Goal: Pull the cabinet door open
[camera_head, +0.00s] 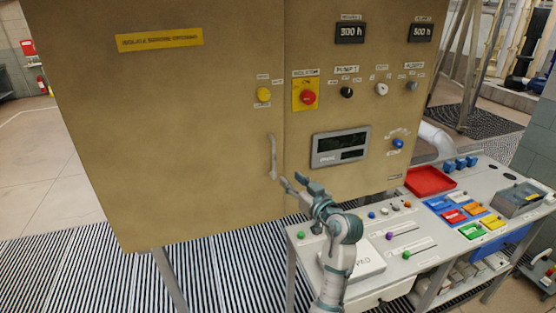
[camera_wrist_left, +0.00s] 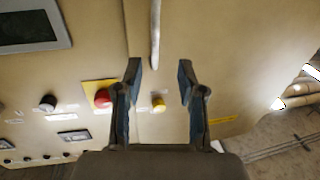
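The tan cabinet door (camera_head: 170,130) is closed, with its edge along a vertical seam. Its slim, pale vertical handle (camera_head: 272,157) is near that seam. My left gripper (camera_head: 291,181) is open and empty, just below and right of the handle's lower end in the head view. In the left wrist view, the open fingers (camera_wrist_left: 160,70) point toward the door and the handle (camera_wrist_left: 155,35) shows between and beyond the fingertips. I see no contact with the handle. My right gripper is in neither view.
A red knob (camera_head: 308,97) on a yellow plate and a display (camera_head: 341,147) are on the panel right of the seam. A grey workbench (camera_head: 430,245) with a red tray (camera_head: 430,181) stands to the right. Striped floor is clear at lower left.

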